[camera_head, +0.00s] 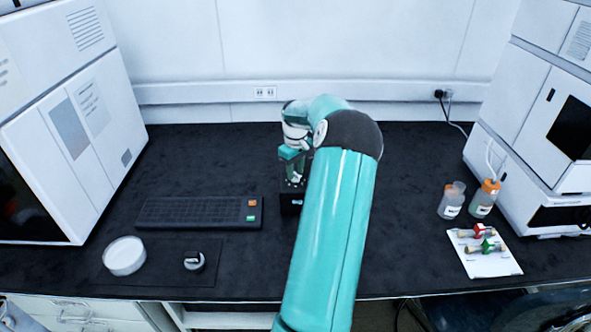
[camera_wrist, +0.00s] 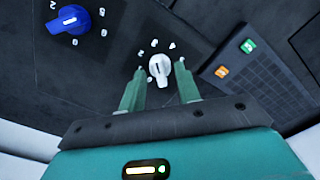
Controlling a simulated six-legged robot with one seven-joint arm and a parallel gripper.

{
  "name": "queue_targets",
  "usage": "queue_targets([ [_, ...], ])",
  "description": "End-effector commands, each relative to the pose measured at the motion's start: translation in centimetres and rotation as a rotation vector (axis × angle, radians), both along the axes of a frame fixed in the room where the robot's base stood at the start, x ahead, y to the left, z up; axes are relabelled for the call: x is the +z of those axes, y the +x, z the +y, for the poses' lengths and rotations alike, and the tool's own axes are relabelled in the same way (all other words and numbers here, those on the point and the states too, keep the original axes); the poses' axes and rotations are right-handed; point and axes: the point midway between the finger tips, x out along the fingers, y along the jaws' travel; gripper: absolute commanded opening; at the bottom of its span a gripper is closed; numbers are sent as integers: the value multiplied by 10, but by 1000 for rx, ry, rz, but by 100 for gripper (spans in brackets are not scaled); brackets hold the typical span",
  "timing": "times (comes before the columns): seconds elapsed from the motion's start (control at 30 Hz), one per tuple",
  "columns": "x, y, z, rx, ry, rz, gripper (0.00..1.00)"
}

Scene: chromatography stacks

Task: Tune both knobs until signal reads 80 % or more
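In the wrist view a white knob (camera_wrist: 159,70), ringed by printed digits, lies between my gripper's fingertips (camera_wrist: 159,69). My gripper is open, with a visible gap on each side of the knob. A blue knob (camera_wrist: 72,21) with its own ring of digits is at the upper left, apart from the fingers. In the head view my gripper (camera_head: 294,180) points down over a small black box (camera_head: 290,204) with a tiny lit display on its front. The display is too small to read. My arm and gripper hide the box's top and the knobs there.
A black keyboard (camera_head: 190,212) with orange and green keys lies just left of the box. A white dish (camera_head: 124,256) and a small dark-and-white object (camera_head: 194,261) are front left. Bottles (camera_head: 483,199) and a white tray (camera_head: 492,264) stand right. Large instruments flank the bench.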

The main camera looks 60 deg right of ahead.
Motion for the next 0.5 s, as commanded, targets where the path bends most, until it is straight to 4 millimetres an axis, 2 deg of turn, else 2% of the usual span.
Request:
queue_targets([
  [0.1,0,0,0,0,0,0,33],
  [0.27,0,0,0,0,0,0,1],
  [0.5,0,0,0,-4,0,0,0],
])
